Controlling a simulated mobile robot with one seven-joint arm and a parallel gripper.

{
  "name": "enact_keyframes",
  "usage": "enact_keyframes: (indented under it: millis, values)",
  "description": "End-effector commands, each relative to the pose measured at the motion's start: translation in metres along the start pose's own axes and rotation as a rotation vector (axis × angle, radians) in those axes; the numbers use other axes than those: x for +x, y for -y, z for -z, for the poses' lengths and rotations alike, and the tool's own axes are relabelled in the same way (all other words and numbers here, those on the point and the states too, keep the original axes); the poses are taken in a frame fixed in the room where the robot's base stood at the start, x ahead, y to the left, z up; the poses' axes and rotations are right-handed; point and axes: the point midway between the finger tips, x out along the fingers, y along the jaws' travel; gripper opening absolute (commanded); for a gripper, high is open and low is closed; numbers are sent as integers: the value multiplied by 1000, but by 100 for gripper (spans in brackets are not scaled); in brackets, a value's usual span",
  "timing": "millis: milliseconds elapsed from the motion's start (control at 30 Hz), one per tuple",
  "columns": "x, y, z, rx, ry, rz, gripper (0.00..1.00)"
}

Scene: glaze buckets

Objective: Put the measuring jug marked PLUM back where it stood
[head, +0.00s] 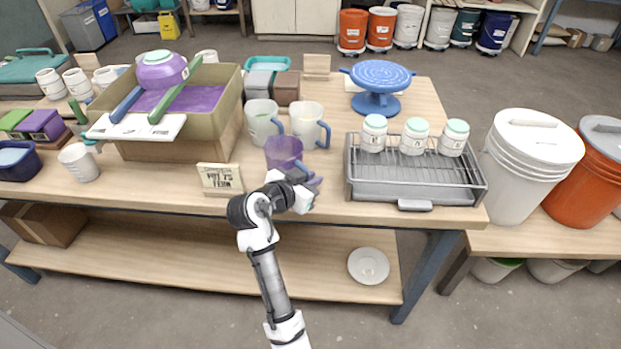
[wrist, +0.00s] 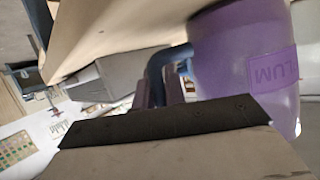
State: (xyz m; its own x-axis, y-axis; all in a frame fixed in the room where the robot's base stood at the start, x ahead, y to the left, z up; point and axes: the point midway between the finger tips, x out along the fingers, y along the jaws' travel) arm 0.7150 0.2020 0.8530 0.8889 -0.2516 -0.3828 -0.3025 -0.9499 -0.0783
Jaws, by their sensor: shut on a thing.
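The measuring jug (head: 284,151) is purple and stands out near the middle front of the table. In the wrist view its purple body (wrist: 235,50) fills the upper right, with a label of which "LUM" is readable. The jug looks tilted in the wrist view, as does the whole scene. My gripper (head: 308,183) is shut on the jug's handle side, at its front right; the fingers (wrist: 172,88) show beside the jug body. The exact grip is partly hidden. I cannot tell whether the jug's base touches the table.
Two pale jugs with blue handles stand close behind, one left (head: 262,124) and one right (head: 308,122). A sign (head: 220,179) stands front left, beside a large open box (head: 222,88). A wire rack (head: 360,170) with white jars stands right. A blue turntable (head: 378,76) is behind.

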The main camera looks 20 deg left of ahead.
Motion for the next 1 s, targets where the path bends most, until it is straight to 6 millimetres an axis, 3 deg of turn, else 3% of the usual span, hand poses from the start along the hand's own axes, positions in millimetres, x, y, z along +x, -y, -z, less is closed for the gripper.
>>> enact_keyframes:
  millis: [333, 367, 533, 867, 1000]
  values:
    - [1, 0, -3, 2, -2, 1, 0]
    - [2, 0, -3, 1, -1, 1, 13]
    - [1, 0, -2, 1, -1, 1, 34]
    - [-1, 0, 2, 1, -1, 1, 34]
    - [-17, 2, -1, 0, -2, 6, 34]
